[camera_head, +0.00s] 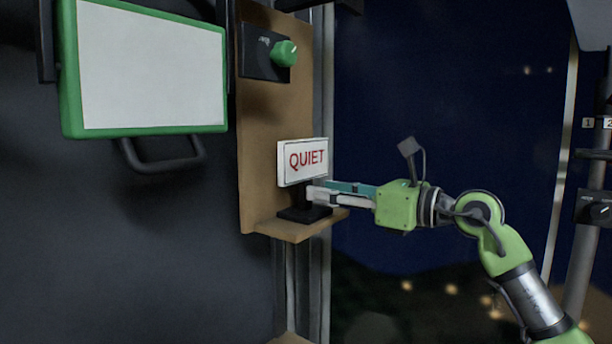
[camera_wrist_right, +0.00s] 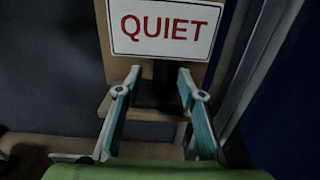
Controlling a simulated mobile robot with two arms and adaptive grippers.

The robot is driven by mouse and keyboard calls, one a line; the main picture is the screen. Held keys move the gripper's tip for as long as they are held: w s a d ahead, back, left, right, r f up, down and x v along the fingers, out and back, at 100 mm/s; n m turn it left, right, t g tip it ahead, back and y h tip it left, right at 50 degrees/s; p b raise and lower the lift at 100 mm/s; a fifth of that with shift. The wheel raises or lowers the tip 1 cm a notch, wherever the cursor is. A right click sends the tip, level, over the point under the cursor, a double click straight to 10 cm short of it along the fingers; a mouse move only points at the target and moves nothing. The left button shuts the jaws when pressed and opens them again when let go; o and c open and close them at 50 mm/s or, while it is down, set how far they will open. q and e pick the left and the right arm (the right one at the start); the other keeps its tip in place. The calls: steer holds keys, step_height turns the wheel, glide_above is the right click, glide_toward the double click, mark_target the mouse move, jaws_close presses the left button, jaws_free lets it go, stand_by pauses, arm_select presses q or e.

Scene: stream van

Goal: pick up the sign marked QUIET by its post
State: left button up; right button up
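The QUIET sign (camera_head: 303,160) is a white plate with red letters on a short dark post with a black base (camera_head: 303,214). It stands upright on a small wooden shelf. The sign also fills the top of the right wrist view (camera_wrist_right: 165,28). My right gripper (camera_head: 318,192) reaches in from the right, its fingertips just below the plate at the post. In the right wrist view its two fingers (camera_wrist_right: 160,80) are spread apart, with the dark post between them and a gap visible on each side. My left gripper is not in view.
The wooden shelf (camera_head: 285,229) is narrow, with a tall wooden back panel (camera_head: 262,110). A black box with a green knob (camera_head: 284,53) is mounted above the sign. A green-framed white panel (camera_head: 150,70) with a dark handle hangs left. Open space lies right, around my arm.

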mark_target(312, 211)
steer(key=p+x, duration=0.2)
steer(key=x, duration=0.1)
steer(key=shift+w+a, duration=0.25)
steer(key=shift+a, duration=0.05)
steer(key=shift+w+a+f, duration=0.2)
steer(key=shift+a, duration=0.15)
steer(key=shift+d, duration=0.15)
steer(key=shift+c, duration=0.3)
jaws_close()
steer(key=shift+r, duration=0.1)
